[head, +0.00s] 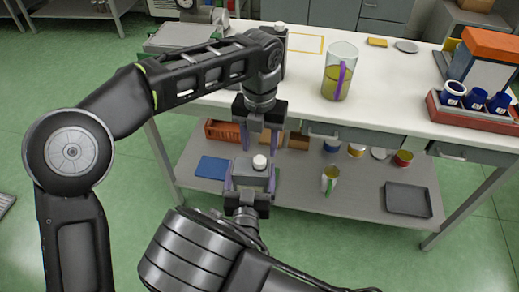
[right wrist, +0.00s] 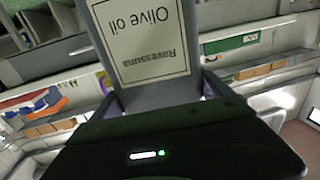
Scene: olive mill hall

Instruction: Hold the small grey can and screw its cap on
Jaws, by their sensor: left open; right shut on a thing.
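The small grey can (head: 248,180) is held upright in front of the bench by my right gripper (head: 250,184), whose fingers close on its two sides. A round white cap (head: 259,161) sits at the top of the can; I cannot tell how tightly it is seated. My left gripper (head: 260,150) points down just above the cap, its two fingers apart with nothing visible between them. In the right wrist view the can (right wrist: 145,92) shows a pale "Ravessuna Olive oil" label, upside down; its top and cap are out of that view.
The white bench top (head: 300,78) lies behind my grippers, with a glass jug (head: 334,86) holding yellow-green liquid and a red rack (head: 475,114) of blue cups. The lower shelf (head: 300,188) holds a blue mat (head: 212,167), a mug (head: 329,178) and a dark tray (head: 408,200).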

